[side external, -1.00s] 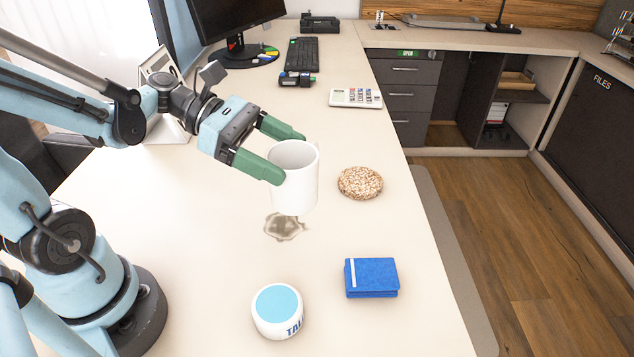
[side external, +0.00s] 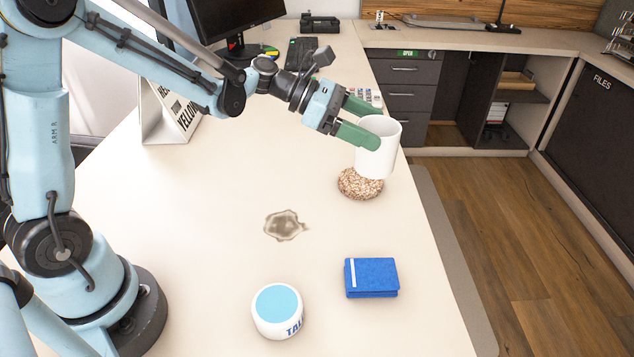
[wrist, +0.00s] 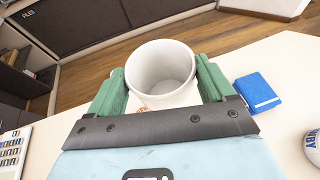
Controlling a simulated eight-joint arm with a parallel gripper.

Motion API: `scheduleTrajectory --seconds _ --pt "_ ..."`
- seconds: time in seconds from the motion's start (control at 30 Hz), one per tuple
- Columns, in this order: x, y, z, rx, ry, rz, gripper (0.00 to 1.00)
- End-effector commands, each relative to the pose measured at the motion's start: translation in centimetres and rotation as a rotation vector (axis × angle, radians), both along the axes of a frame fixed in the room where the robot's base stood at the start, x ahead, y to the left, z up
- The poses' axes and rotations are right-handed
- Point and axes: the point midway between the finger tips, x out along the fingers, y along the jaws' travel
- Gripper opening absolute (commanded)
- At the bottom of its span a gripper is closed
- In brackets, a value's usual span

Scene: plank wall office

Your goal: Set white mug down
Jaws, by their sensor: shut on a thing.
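The white mug (side external: 376,152) is upright between the green fingers of my gripper (side external: 362,120), which is shut on it. In the side external view the mug overlaps the back right part of the round speckled cork coaster (side external: 358,187). I cannot tell whether its base touches the coaster. In the wrist view the mug (wrist: 163,75) appears between both fingers, and its open top shows an empty inside. Most of the coaster is hidden in the wrist view.
A blue notebook (side external: 372,279) and a white round tin with a light blue top (side external: 278,309) lie nearer the front. A brown stain (side external: 285,226) marks the desk. The desk's right edge is close to the coaster. A calculator (side external: 369,97) lies behind.

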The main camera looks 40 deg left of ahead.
Motion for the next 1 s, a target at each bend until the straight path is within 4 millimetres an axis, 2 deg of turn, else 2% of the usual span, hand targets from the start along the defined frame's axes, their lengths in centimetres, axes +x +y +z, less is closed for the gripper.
scheduleTrajectory --seconds 0.2,0.4,0.57,0.8,1.0 --pt "2.3 3.2 -2.3 -0.002 -0.001 0.002 0.19" --pt "3.6 5.0 -3.6 -0.002 0.000 0.000 0.19" --pt "3.8 5.4 -4.3 -0.002 0.000 -0.001 0.19" --pt "3.8 5.4 -7.4 -0.002 -0.001 -0.001 0.19" --pt "3.8 5.4 -7.9 -0.002 -0.001 -0.001 0.19"
